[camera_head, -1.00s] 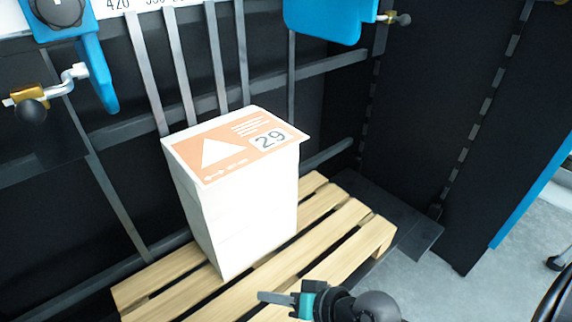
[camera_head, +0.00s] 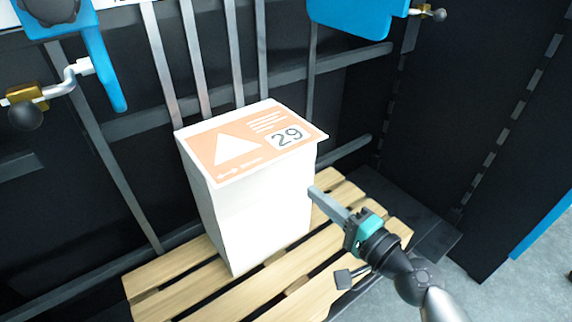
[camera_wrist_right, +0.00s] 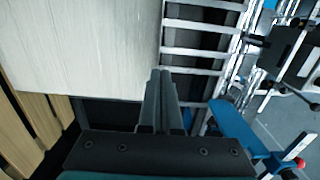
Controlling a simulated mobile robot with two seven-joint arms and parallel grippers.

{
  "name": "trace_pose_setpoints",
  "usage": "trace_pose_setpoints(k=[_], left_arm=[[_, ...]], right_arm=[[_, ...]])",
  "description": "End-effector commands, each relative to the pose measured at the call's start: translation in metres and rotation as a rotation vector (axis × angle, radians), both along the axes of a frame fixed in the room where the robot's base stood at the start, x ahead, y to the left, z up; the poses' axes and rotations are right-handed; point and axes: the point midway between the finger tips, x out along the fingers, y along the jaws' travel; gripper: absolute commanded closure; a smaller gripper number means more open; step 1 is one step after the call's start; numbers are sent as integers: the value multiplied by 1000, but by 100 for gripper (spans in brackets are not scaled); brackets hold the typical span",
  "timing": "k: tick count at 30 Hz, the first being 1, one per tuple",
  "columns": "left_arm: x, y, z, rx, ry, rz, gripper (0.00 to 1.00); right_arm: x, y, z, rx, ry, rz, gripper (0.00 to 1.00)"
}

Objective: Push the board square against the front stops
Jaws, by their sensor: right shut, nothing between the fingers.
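The board (camera_head: 250,142) lies flat on top of a tall white stack (camera_head: 265,220). It is orange and white, with a white triangle and the number 29, and its right edge juts past the stack. Upright grey metal bars (camera_head: 195,60) stand behind the stack; I cannot tell if these are the front stops. My right gripper (camera_head: 316,192) is shut and empty, its fingertips beside the stack's right side, below the board. In the right wrist view the shut fingers (camera_wrist_right: 160,98) lie close to the pale stack (camera_wrist_right: 85,45); contact is unclear. My left gripper is out of view.
The stack stands on a slatted wooden pallet (camera_head: 165,285). Blue brackets with clamp knobs hang at upper left (camera_head: 98,60) and top right (camera_head: 355,15). A dark panel (camera_head: 470,120) closes the right side. Grey floor shows at lower right.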

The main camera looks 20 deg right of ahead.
Motion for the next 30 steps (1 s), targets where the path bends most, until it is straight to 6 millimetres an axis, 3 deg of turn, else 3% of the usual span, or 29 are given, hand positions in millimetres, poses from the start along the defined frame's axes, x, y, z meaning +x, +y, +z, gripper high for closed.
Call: trace_pose_setpoints(k=[9,18,30], left_arm=[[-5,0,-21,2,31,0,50],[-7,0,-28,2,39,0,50],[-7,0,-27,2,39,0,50]], right_arm=[[47,19,2,1,-2,0,100],[84,35,1,0,-1,1,100],[96,40,-1,-1,2,2,100]])
